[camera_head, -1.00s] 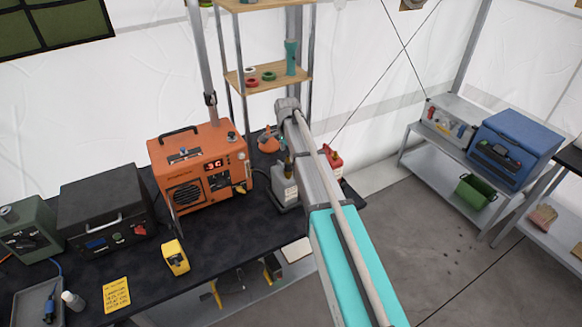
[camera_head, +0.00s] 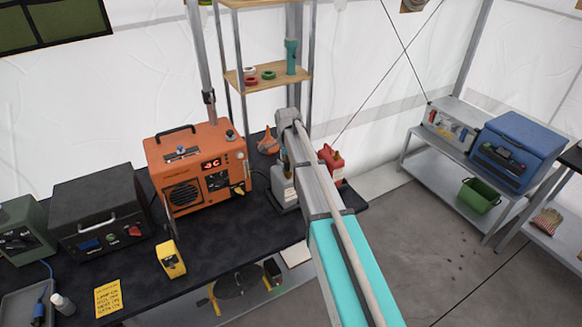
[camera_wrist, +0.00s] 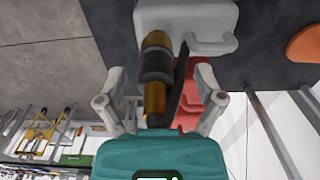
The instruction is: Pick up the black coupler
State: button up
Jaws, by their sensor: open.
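The black coupler (camera_wrist: 155,66) shows in the wrist view as a dark band with brass-coloured parts on both sides of it. One brass end meets the pale grey container (camera_wrist: 205,18). In the head view the container (camera_head: 284,196) stands on the dark bench, partly behind my arm; the coupler is too small to make out clearly there. My gripper (camera_wrist: 160,103) is open in the wrist view, one finger on each side of the coupler's line. I see no finger touching it. The near brass end reaches toward my palm. My gripper is hidden in the head view.
A red can (camera_head: 331,162) stands just right of the container; it shows close to my right finger in the wrist view (camera_wrist: 190,75). Shelves (camera_head: 265,78) rise behind.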

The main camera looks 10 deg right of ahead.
jog(key=shift+c, duration=0.2)
grip_shut()
dwell(0.4)
jog(key=shift+r, duration=0.25)
notch_tip(320, 180, up, 2)
jog(key=p, duration=0.2)
jog(key=shift+r+p, duration=0.15)
jog(key=shift+p, duration=0.2)
jog(key=s+r+p, duration=1)
jog(key=s, duration=0.4)
jog(key=shift+a+r, duration=0.15)
jog(key=shift+a, duration=0.1)
